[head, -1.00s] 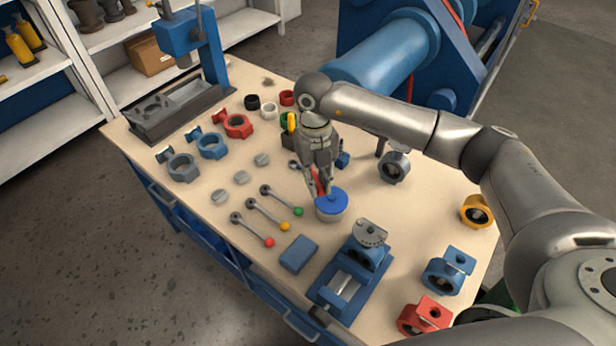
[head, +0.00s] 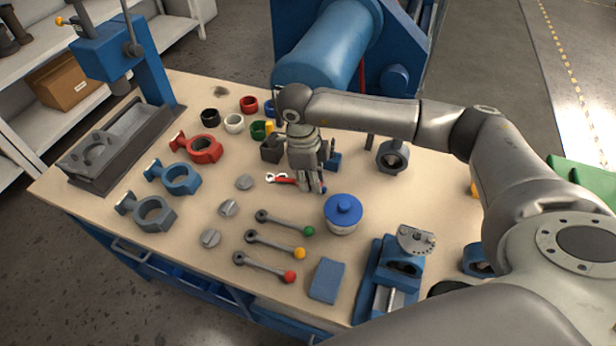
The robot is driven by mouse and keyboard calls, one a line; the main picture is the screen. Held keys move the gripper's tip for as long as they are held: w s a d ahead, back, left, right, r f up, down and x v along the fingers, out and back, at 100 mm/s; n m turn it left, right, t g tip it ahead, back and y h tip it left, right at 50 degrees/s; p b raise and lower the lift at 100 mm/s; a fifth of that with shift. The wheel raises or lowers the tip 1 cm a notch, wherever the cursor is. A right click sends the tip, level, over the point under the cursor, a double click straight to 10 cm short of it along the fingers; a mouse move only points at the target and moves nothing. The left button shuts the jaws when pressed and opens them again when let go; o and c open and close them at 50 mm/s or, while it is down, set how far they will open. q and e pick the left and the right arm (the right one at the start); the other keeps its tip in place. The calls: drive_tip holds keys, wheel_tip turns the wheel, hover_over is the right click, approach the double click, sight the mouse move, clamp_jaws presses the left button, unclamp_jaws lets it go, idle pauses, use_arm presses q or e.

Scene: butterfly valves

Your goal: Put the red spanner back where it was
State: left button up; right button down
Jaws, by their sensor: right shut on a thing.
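The red spanner (head: 285,179) has a red handle and a bright metal head pointing left. My right gripper (head: 311,187) points down over the middle of the bench and is shut on the spanner; its fingers hide part of the handle. The spanner is at or just above the bench top (head: 215,265); I cannot tell whether it touches. A jar with a blue lid (head: 343,212) stands just to the right of the fingers, apart from them. My left gripper is not in view.
Three levers with green, yellow and red knobs (head: 272,265) lie in front. Grey discs (head: 228,208) and valve bodies (head: 180,178) lie to the left. Coloured rings (head: 234,123) and a dark block (head: 271,149) are behind. A blue vise (head: 388,280) stands front right.

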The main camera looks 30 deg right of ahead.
sight(312, 204)
drive_tip(key=shift+f, duration=0.45)
drive_tip(key=shift+f+b, duration=0.35)
drive_tip(key=shift+b, duration=0.05)
wheel_tip(312, 204, down, 4)
drive_tip(key=shift+r+b, duration=0.25)
drive_tip(key=shift+b, duration=0.75)
drive_tip(key=shift+f, duration=0.3)
drive_tip(key=shift+f+b, duration=0.4)
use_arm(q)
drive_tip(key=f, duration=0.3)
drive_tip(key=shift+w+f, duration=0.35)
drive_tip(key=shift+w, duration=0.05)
use_arm(e)
drive_tip(key=c, duration=1.3)
unclamp_jaws()
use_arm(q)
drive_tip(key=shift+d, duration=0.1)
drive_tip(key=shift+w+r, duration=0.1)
use_arm(e)
drive_tip(key=shift+r, duration=0.15)
